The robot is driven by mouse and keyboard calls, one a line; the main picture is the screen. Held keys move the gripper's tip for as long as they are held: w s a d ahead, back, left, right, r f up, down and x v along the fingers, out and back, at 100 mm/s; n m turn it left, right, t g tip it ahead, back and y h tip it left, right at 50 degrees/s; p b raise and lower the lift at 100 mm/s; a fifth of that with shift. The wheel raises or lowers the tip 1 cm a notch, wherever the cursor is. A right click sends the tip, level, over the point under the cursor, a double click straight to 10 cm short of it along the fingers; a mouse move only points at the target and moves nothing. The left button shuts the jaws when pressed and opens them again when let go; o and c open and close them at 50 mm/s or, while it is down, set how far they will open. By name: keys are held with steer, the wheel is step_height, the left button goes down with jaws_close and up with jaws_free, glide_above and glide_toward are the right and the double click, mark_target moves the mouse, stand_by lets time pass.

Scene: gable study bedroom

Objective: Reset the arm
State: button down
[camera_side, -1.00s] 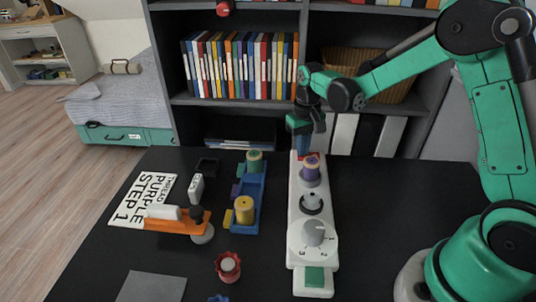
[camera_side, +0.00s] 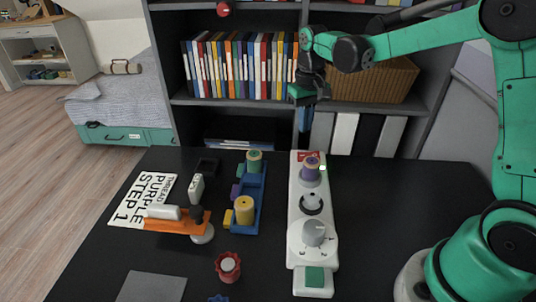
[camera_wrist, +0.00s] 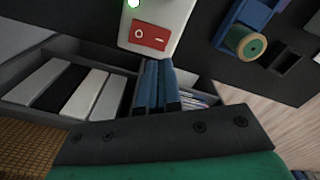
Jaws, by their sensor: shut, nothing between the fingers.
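My gripper (camera_side: 304,122) hangs in the air above the far end of the white machine (camera_side: 297,225), in front of the shelf. Its blue fingers are together and empty; they also show in the wrist view (camera_wrist: 157,85). The fingers point toward the red rocker switch (camera_wrist: 149,37) on the machine's end, apart from it in the side view. A green light (camera_wrist: 134,3) glows next to the switch.
A blue rack (camera_side: 247,205) with a green spool (camera_side: 254,160) and a yellow spool (camera_side: 244,210) stands left of the machine. An orange-and-white device (camera_side: 178,222) lies by the printed sheet (camera_side: 128,203). The bookshelf (camera_side: 240,103) rises behind.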

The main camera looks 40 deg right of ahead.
steer(key=shift+s+a+r, duration=0.1)
steer(key=shift+r, duration=0.15)
steer(key=s+a+r+n+t, duration=0.3)
steer(key=s+a+t, duration=0.3)
steer(key=s, duration=0.4)
steer(key=shift+s+a+r+t, duration=0.3)
steer(key=shift+s+a+t, duration=0.05)
steer(key=shift+t, duration=0.25)
